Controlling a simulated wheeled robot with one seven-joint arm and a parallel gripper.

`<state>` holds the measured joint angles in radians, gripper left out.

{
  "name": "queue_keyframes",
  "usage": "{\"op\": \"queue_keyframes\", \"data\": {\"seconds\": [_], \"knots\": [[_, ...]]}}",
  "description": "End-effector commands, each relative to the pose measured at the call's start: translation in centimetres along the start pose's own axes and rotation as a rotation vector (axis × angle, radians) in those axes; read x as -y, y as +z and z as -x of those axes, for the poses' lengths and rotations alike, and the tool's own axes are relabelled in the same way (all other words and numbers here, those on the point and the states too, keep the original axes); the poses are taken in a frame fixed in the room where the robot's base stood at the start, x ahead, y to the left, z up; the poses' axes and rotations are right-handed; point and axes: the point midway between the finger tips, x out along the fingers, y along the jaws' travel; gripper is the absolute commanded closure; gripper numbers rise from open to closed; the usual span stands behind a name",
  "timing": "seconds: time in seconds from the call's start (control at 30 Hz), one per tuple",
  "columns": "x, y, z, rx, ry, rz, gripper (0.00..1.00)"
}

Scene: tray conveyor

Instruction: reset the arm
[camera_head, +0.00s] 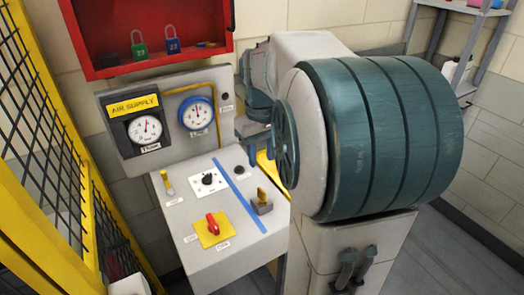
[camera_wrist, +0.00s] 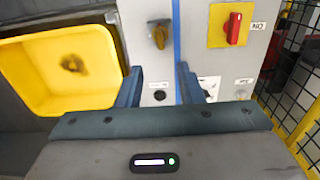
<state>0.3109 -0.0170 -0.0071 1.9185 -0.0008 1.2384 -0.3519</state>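My gripper (camera_wrist: 158,82) shows in the wrist view with its two blue fingers apart and nothing between them. Its fingertips point toward the control panel (camera_wrist: 203,55), over the blue stripe and a black knob (camera_wrist: 160,95); I cannot tell how far off the panel is. In the head view my large teal and white arm link fills the right middle.
The panel bears a red rotary switch (camera_head: 212,223) on a yellow plate and a yellow-handled switch (camera_head: 262,202). Gauges (camera_head: 145,129) and a red padlock box (camera_head: 150,35) stand behind. A yellow mesh fence (camera_head: 45,130) is at left. A yellow bin (camera_wrist: 70,70) lies beside the panel.

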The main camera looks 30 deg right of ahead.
Motion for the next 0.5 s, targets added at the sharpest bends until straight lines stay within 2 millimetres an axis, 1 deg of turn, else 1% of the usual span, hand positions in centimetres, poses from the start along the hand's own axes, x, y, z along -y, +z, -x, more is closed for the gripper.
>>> {"op": "queue_keyframes", "data": {"seconds": [0.1, 0.33, 0.43, 0.5], "knots": [[0.0, 0.0, 0.6, 0.000, 0.000, 0.000, 0.66], [0.1, 0.1, 0.8, 0.000, 0.000, 0.000, 0.66], [2.0, 1.3, 0.7, -0.031, 0.009, 0.003, 0.66], [3.7, 2.6, 0.4, -0.063, 0.017, 0.002, 0.66]]}}
